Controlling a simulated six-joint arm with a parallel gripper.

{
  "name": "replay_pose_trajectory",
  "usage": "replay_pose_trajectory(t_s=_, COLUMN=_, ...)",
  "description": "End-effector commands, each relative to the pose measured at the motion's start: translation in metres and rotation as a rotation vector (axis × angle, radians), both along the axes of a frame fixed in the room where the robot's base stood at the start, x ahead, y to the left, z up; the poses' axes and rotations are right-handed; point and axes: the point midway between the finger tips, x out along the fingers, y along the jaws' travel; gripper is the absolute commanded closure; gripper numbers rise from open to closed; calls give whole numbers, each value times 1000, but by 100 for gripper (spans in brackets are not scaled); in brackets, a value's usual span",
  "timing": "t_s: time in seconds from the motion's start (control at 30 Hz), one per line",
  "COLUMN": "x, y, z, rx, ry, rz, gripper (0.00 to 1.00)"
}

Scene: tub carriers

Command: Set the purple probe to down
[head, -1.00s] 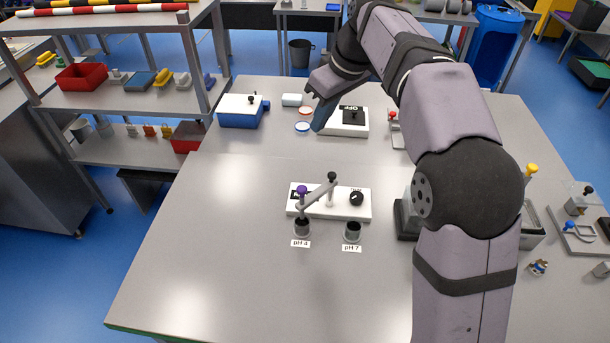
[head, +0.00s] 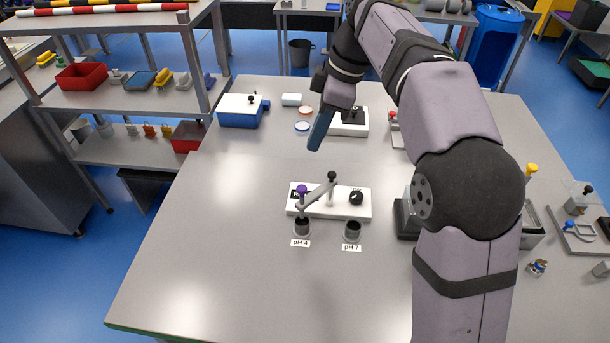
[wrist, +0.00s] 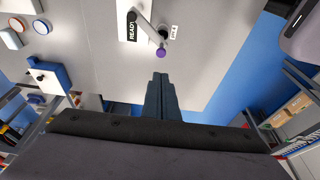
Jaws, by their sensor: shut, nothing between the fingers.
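The purple probe (head: 302,190) hangs at the end of a grey swing arm on a white base (head: 345,207). Its purple knob is at the top, and its lower part stands over or in the dark cup (head: 302,227) labelled pH 4; I cannot tell how deep it sits. A second cup (head: 352,231), labelled pH 7, is to the right. In the wrist view the purple knob (wrist: 161,52) shows just beyond my fingertips. My gripper (head: 315,147) is shut and empty, pointing down above the bench behind the probe stand. It also shows in the wrist view (wrist: 160,78).
A blue box with white lid (head: 240,110), red and blue rings (head: 302,127) and a white switch box (head: 350,128) lie farther back. My arm hides part of the bench's right side. The bench front left is clear.

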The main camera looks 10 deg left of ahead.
Motion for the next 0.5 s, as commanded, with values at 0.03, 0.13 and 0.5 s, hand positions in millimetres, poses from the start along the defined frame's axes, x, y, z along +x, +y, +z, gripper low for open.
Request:
replay_pose_trajectory(t_s=0.03, x=-1, y=2, z=-6, rx=-1, ry=3, rz=1, gripper=100)
replay_pose_trajectory(t_s=0.13, x=-1, y=6, z=-21, rx=-1, ry=4, rz=0, gripper=100)
replay_pose_trajectory(t_s=0.5, x=-1, y=24, z=-82, rx=-1, ry=3, rz=-1, gripper=100)
